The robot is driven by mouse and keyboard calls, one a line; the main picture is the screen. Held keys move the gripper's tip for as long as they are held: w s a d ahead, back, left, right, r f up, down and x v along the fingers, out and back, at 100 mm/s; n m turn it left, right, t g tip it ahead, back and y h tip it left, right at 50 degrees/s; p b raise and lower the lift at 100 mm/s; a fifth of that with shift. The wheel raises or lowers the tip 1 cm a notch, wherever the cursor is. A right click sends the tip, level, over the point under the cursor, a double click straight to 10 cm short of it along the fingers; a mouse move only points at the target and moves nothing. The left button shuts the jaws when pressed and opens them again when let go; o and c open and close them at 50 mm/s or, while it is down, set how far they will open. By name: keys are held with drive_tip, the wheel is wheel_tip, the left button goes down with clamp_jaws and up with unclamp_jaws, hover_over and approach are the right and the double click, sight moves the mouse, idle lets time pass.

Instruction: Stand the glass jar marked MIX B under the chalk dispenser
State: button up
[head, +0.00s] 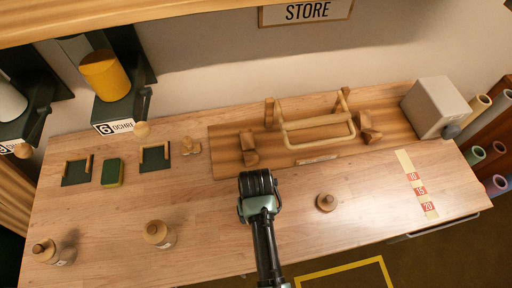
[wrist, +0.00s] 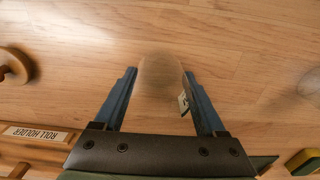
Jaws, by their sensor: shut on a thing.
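In the head view my wrist (head: 258,185) hides the jar, over the middle of the table. Whether the jar touches the table I cannot tell. A dispenser with a white drum (head: 10,103) stands at the far left, partly cut off, its sign unreadable. Beside it is a dispenser with a yellow drum (head: 104,75), marked OCHRE.
A roll holder (head: 228,150) lies behind my gripper. Two dark trays (head: 76,172) and a green-yellow sponge (head: 112,172) lie at the left.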

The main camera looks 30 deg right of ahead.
drive_tip(key=shift+f, duration=0.15)
drive_tip(key=o, duration=1.6)
drive_tip(key=shift+c, duration=0.2)
